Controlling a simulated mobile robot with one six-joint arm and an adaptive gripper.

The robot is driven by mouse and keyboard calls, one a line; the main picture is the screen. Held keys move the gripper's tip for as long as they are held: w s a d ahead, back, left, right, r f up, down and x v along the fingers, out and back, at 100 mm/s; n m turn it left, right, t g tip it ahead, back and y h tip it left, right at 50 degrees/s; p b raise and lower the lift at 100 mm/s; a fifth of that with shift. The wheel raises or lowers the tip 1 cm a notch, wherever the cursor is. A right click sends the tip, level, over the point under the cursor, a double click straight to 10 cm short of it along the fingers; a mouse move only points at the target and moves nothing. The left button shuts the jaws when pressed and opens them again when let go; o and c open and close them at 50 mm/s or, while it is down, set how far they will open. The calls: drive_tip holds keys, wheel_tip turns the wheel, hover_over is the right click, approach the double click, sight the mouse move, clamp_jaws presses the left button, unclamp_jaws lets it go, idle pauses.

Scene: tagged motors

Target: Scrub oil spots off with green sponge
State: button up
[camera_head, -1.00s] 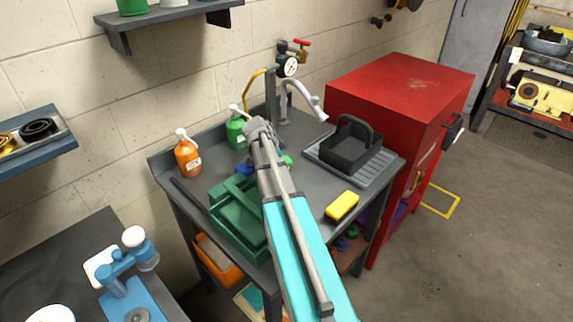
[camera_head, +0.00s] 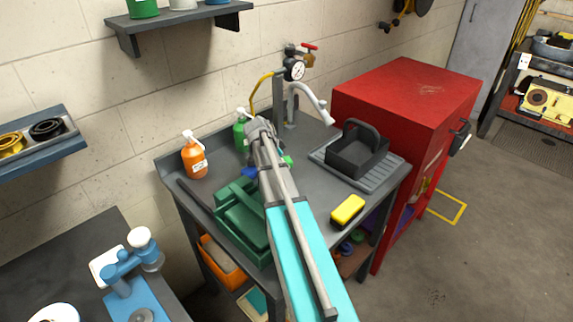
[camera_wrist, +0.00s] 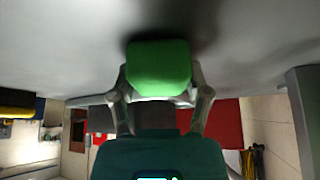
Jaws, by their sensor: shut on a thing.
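In the wrist view my gripper (camera_wrist: 160,92) is shut on the green sponge (camera_wrist: 158,62), with a finger on each side. The sponge's far edge is at a grey surface; I cannot tell if it touches. Dark patches show around the sponge there, and I cannot tell oil from shadow. In the head view my arm reaches over the grey workbench (camera_head: 312,205) and hides most of my gripper. A small green piece (camera_head: 287,160) shows just right of the arm, probably the sponge. No oil spot is clearly visible on the bench.
On the bench, a yellow sponge (camera_head: 348,210) lies right of my arm and a green toolbox-like case (camera_head: 243,225) left. An orange bottle (camera_head: 195,160), a green bottle (camera_head: 240,132), a faucet (camera_head: 312,97) and a black caddy (camera_head: 358,150) stand behind. A red cabinet (camera_head: 405,95) adjoins.

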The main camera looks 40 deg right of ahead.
sight(289, 157)
drive_tip(key=shift+w+a, duration=0.1)
drive_tip(key=shift+w, duration=0.4)
drive_tip(key=shift+w+r+p, duration=0.15)
drive_tip(key=shift+r+p, duration=0.3)
drive_tip(key=shift+p, duration=0.15)
drive_tip(key=shift+r+p, duration=2.4)
drive_tip(key=shift+r, duration=0.05)
drive_tip(key=shift+r+p, duration=1.55)
drive_tip(key=shift+s, duration=0.3)
